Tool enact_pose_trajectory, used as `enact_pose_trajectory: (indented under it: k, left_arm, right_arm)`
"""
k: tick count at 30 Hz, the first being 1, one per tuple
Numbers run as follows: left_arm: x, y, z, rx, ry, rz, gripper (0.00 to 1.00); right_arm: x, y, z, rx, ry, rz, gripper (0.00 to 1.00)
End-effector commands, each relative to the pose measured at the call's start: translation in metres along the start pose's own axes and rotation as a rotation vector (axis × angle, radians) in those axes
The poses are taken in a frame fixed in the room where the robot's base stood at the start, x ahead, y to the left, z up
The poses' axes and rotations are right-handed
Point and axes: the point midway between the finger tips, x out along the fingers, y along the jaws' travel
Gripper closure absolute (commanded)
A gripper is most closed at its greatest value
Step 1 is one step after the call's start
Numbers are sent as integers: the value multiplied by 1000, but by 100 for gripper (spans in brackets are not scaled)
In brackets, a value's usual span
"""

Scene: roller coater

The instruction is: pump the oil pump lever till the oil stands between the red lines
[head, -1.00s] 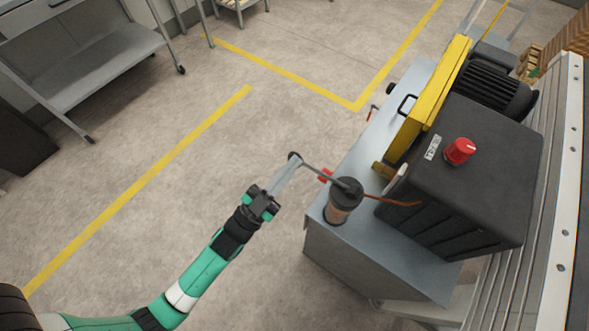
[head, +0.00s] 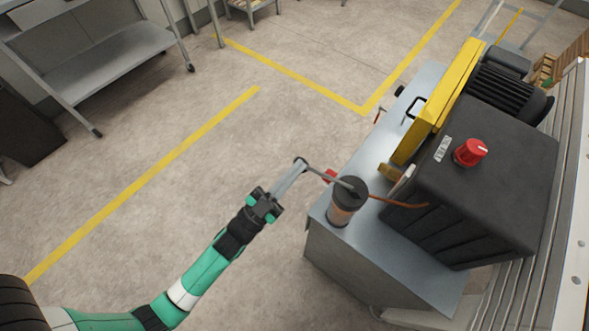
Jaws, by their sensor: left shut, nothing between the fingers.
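The oil pump (head: 345,204) has a dark cap and a clear body with brownish oil in it. It stands on the near corner of a grey metal cabinet. The red lines and the exact oil level are too small to make out. My right gripper is not in view.
A dark machine housing with a red dial (head: 470,152) and a yellow guard (head: 440,98) stand right of the pump. A grey cart (head: 105,75) stands far left. The floor left of the cabinet (head: 385,250) is clear.

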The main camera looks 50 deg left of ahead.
Motion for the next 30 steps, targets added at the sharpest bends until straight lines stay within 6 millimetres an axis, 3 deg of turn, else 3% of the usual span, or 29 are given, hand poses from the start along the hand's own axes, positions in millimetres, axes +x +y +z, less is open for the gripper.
enact_pose_trajectory:
  k: [5, 10, 12, 21, 30]
  left_arm:
    - [6, -3, -12, -1, -4, 2, 100]
    - [21, -10, -48, -5, 0, 6, 100]
    - [-6, -4, -34, -4, -9, 8, 100]
    - [-69, 2, -36, -4, -4, 5, 100]
    - [-85, 3, -37, -3, 2, 5, 100]
  right_arm:
    - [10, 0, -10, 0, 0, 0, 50]
    - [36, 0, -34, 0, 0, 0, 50]
    - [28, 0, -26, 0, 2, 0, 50]
    - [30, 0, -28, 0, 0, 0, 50]
    - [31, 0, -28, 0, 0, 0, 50]
